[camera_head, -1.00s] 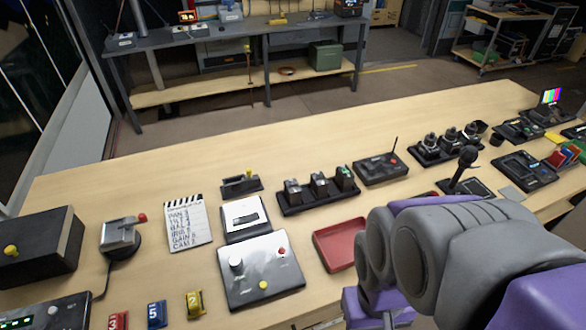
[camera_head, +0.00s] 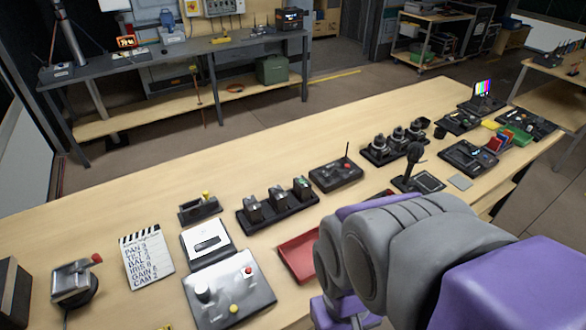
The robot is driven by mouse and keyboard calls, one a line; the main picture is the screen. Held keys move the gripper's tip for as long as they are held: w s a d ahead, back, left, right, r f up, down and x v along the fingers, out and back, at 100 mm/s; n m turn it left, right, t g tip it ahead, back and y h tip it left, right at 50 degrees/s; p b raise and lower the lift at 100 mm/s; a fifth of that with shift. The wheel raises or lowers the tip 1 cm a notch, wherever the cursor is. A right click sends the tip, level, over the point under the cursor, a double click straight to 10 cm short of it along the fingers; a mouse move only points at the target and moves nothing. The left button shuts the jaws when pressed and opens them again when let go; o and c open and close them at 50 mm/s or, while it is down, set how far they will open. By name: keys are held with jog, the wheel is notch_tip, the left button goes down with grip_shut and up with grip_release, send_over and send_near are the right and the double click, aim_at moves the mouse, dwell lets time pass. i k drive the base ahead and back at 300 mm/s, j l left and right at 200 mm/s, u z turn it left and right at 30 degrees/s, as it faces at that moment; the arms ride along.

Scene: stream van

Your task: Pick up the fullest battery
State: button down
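Three small dark blocks that look like the batteries stand in a row in a black tray (camera_head: 243,226) on the wooden table: a left one (camera_head: 253,208), a middle one (camera_head: 278,198) and a right one (camera_head: 302,187). The right one shows a little green near its top. Their charge marks are too small to read, so I cannot tell which is fullest. My grey and purple arm fills the lower right, apart from the blocks. My gripper's fingers are not in view.
An empty-looking red tray (camera_head: 297,262) lies in front of the blocks, partly behind my arm. A black box with an antenna (camera_head: 336,174) stands to their right, a control panel (camera_head: 229,291) and a clapperboard (camera_head: 146,256) to their left. The table's far strip (camera_head: 230,150) is clear.

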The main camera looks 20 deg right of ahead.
aim_at(253, 210)
jog(key=k+j+z, duration=0.1)
jog(key=z, duration=0.3)
jog(key=k+j+z, duration=0.15)
jog(key=z, duration=0.2)
jog(key=k+j+z, duration=0.15)
jog(key=z, duration=0.25)
